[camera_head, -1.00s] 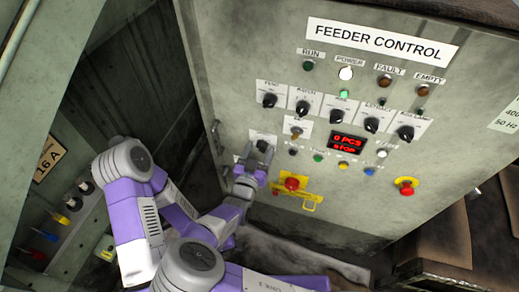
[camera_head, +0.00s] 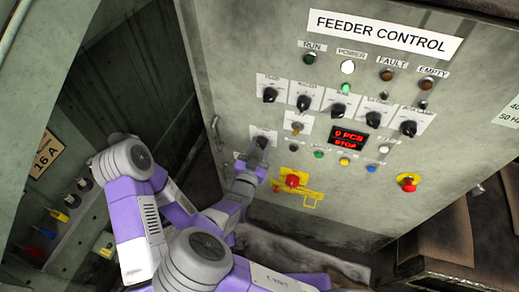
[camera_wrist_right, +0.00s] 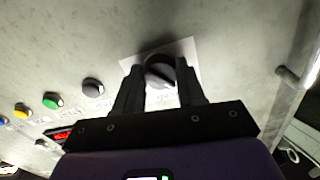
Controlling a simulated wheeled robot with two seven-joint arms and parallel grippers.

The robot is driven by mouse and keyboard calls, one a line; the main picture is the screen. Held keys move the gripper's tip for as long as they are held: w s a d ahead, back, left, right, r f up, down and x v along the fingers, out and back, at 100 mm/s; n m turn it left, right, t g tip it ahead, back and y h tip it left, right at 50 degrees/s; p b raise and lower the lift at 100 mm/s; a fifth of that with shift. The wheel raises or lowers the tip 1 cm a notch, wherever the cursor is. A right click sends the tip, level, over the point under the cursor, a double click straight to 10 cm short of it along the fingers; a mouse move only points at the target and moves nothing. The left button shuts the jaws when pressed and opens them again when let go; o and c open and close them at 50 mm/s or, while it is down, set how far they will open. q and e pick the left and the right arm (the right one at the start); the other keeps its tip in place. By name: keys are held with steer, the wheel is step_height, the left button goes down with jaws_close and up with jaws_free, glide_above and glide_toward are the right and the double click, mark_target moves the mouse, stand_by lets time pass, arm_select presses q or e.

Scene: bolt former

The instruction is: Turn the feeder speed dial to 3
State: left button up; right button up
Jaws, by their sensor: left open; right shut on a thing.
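My right gripper (camera_head: 258,151) is at the dark round dial (camera_head: 263,141) at the lower left of the grey feeder control panel (camera_head: 235,90). In the right wrist view, the fingers of the right gripper (camera_wrist_right: 161,76) stand on either side of this dial (camera_wrist_right: 160,69) and are shut on it. The dial sits on a white label plate (camera_wrist_right: 187,48); its scale and lettering cannot be read. Several similar black dials, such as this one (camera_head: 304,102), form a row above. I do not make out my left gripper in these views.
A red display (camera_head: 348,139) reads "0 PCS" and "STOP". Near the gripper are a red knob on a yellow bracket (camera_head: 310,200), a row of push buttons with a green one (camera_head: 319,154), and a door handle (camera_head: 216,132). A red emergency button (camera_head: 407,181) is farther right.

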steer(key=shift+m+b, duration=3)
steer(key=shift+m, duration=0.7)
steer(key=o, duration=1.1)
steer(key=shift+c, duration=0.2)
steer(key=p+v, duration=0.1)
steer(key=v, duration=0.6)
steer(key=shift+s+p, duration=0.25)
steer(key=shift+p, duration=0.15)
